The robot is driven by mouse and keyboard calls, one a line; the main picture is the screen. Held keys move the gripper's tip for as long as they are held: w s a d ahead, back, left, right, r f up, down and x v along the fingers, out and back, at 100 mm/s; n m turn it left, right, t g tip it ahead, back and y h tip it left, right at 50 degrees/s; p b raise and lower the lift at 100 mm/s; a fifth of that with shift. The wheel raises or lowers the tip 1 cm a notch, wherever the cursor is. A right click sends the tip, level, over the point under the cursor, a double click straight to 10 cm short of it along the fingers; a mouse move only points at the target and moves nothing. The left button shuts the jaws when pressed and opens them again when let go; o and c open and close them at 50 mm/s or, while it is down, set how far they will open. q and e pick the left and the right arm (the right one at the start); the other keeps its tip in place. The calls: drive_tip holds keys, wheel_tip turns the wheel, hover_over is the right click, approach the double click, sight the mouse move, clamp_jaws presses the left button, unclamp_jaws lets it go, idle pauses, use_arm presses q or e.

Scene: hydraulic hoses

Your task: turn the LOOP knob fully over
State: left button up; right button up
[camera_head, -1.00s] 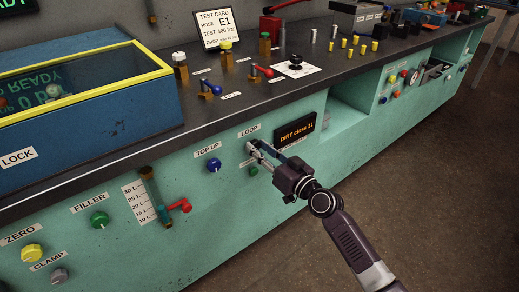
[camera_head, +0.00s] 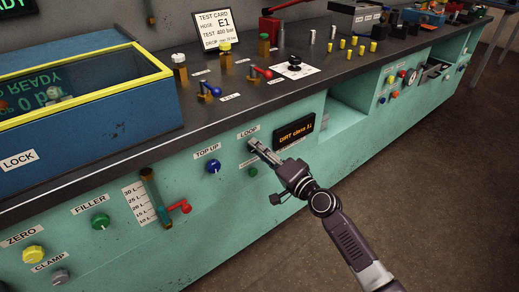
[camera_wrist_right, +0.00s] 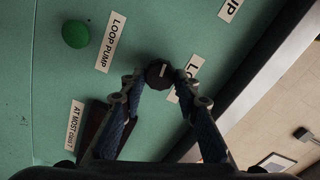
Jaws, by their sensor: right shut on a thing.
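The LOOP knob is a small dark round knob on the green front panel, under the LOOP label (camera_head: 248,131). In the right wrist view the black knob (camera_wrist_right: 159,74) sits between the fingertips, with a pale line on its face. My right gripper (camera_head: 254,145) is shut on the knob; its fingers and body hide most of it in the head view. The right gripper also shows in the wrist view (camera_wrist_right: 158,80), one finger on each side of the knob. My left gripper is not in view.
A blue TOP UP knob (camera_head: 213,166) is to the left. A green button (camera_head: 253,172) is just below, labelled LOOP PUMP in the wrist view (camera_wrist_right: 110,42). An amber display (camera_head: 294,132) reads "DIRT class 11". The worktop edge overhangs above.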

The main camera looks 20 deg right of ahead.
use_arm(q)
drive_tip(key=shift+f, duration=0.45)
use_arm(e)
drive_tip(key=shift+f+m, duration=0.1)
drive_tip(key=shift+m, duration=0.8)
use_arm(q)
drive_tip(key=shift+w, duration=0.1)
use_arm(e)
drive_tip(key=o, duration=1.2)
drive_tip(key=shift+c, duration=0.2)
drive_tip(key=v, duration=1.2)
